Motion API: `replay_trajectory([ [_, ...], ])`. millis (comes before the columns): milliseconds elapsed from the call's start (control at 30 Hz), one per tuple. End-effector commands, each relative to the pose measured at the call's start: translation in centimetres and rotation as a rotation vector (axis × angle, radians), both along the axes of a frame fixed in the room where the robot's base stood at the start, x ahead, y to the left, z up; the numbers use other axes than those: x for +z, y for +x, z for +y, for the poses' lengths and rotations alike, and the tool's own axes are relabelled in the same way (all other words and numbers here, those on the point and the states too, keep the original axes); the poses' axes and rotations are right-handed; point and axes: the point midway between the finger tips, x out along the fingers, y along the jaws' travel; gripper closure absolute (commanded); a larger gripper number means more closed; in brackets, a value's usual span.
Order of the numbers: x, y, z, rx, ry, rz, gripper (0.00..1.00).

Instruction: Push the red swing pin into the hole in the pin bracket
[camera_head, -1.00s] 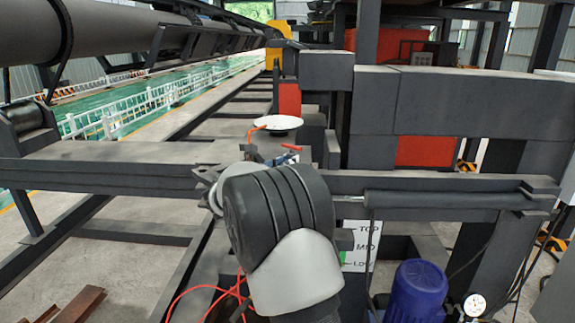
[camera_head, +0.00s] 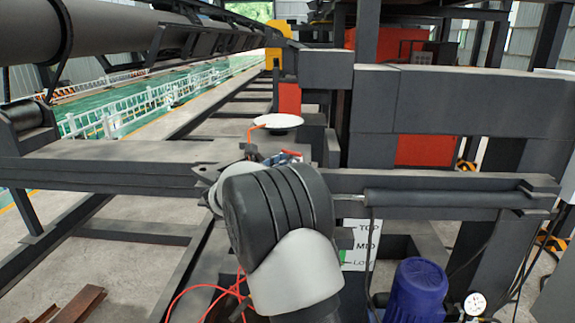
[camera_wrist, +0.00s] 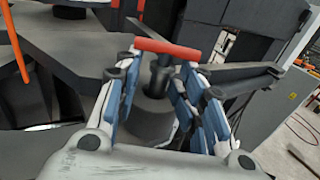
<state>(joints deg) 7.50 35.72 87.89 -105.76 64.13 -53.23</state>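The red swing pin (camera_wrist: 168,48) shows in the wrist view as a red crossbar on a dark upright shaft. The shaft runs down into the dark round pin bracket (camera_wrist: 155,112); its lower end and the hole are hidden. My gripper (camera_wrist: 160,62) has white and blue fingers, spread apart on either side of the shaft, with gaps beside it. The crossbar lies across the fingertips; whether it touches them is unclear. In the head view only a small red part of the pin (camera_head: 291,153) shows behind my wrist, and my fingers are mostly hidden.
A white disc (camera_head: 278,120) on an orange rod stands just behind the bracket area. A dark horizontal beam (camera_head: 100,165) runs at left. A dark cylinder rod (camera_head: 430,199) and a blue motor (camera_head: 418,290) are at right. Dark plates (camera_wrist: 85,48) lie beyond the bracket.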

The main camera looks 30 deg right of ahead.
Motion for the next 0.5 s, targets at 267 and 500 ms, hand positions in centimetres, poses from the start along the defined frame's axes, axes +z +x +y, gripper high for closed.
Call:
replay_trajectory([
  [267, -0.6, -1.2, 3.4, 0.007, 0.009, 0.013, 0.61],
  [500, -0.1, -3.2, 8.1, 0.006, 0.005, 0.007, 0.61],
])
